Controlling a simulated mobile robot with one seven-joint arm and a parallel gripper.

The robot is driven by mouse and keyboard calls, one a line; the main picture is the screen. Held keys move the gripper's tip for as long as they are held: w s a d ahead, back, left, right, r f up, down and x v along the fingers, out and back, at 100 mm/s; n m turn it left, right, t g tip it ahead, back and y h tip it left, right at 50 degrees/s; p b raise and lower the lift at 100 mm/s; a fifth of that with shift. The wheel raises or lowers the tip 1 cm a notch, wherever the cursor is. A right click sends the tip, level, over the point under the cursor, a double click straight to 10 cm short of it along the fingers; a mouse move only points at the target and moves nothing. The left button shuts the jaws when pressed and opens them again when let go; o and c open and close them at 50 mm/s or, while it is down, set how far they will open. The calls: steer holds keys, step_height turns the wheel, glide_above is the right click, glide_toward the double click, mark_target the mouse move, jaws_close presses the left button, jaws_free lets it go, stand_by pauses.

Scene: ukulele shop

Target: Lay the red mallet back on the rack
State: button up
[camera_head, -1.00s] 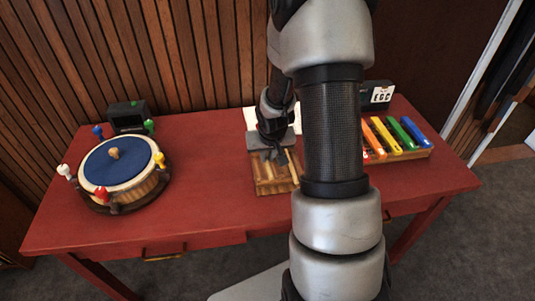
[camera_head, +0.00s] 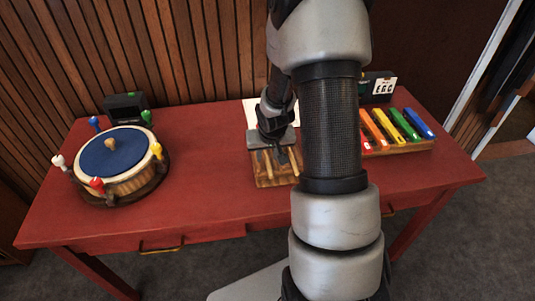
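A small wooden rack (camera_head: 274,182) with light sticks lying across it sits near the middle of the red table. My gripper (camera_head: 282,156) points down over the back part of this rack, close to the sticks. Its fingers are small and dark here, and I cannot tell whether they are open or hold a stick. I cannot make out a red mallet for sure. My arm hides the rack's right side, and my gripper covers its back part.
On the left of the red table (camera_head: 210,200) stands a blue-topped drum (camera_head: 115,152) with coloured knobs around it. A dark box (camera_head: 125,106) is behind it. Coloured bars (camera_head: 400,127) and a letter card (camera_head: 382,86) are on the right. Table between drum and rack is clear.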

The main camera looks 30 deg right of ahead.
steer(key=p+v, duration=0.4)
steer(key=v, duration=1.3)
steer(key=shift+r+p, duration=0.25)
steer(key=shift+p, duration=0.05)
